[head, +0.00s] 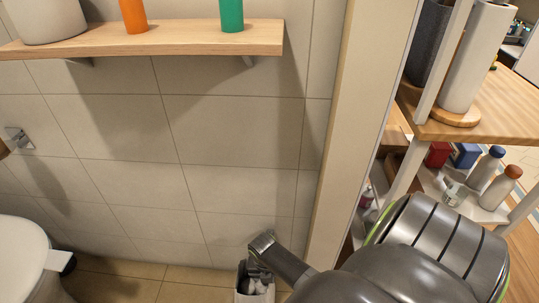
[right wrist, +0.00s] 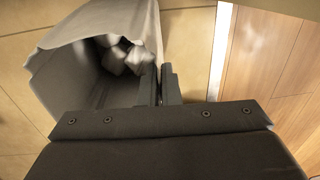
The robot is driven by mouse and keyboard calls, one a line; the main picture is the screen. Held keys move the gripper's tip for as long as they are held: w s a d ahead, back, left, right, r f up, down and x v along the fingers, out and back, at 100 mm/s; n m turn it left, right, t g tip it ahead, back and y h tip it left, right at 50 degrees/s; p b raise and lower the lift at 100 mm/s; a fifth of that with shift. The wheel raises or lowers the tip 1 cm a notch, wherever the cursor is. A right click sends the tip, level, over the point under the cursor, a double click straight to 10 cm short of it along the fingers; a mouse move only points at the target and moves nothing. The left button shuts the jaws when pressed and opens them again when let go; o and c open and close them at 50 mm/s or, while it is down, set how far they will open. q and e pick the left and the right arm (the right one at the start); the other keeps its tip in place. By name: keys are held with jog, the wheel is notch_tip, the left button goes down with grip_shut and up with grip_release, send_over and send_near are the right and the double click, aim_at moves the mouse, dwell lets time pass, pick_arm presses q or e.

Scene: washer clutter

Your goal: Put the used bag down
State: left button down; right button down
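The used bag (head: 254,288) is a pale, open-topped bag at the bottom edge of the head view, with white crumpled waste inside. In the right wrist view the bag (right wrist: 75,80) fills the upper left, mouth open and tilted. My right gripper (head: 262,246) reaches down to the bag's rim. In the right wrist view its fingers (right wrist: 166,84) are close together on the bag's right wall, pinching it. The bag's underside is hidden, so I cannot tell whether it touches the floor. My left gripper is not in view.
Tan floor tiles (head: 120,285) lie along the wall. A white toilet (head: 20,250) stands at the lower left. A wooden shelf (head: 180,38) holds an orange bottle (head: 133,15) and a green bottle (head: 231,15). A wall edge (head: 345,130) separates a shelving unit with bottles (head: 485,168) at right.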

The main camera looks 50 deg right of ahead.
jog(key=shift+f, duration=0.1)
dwell(0.3)
jog(key=c, duration=1.6)
grip_release()
jog(key=shift+c, duration=0.2)
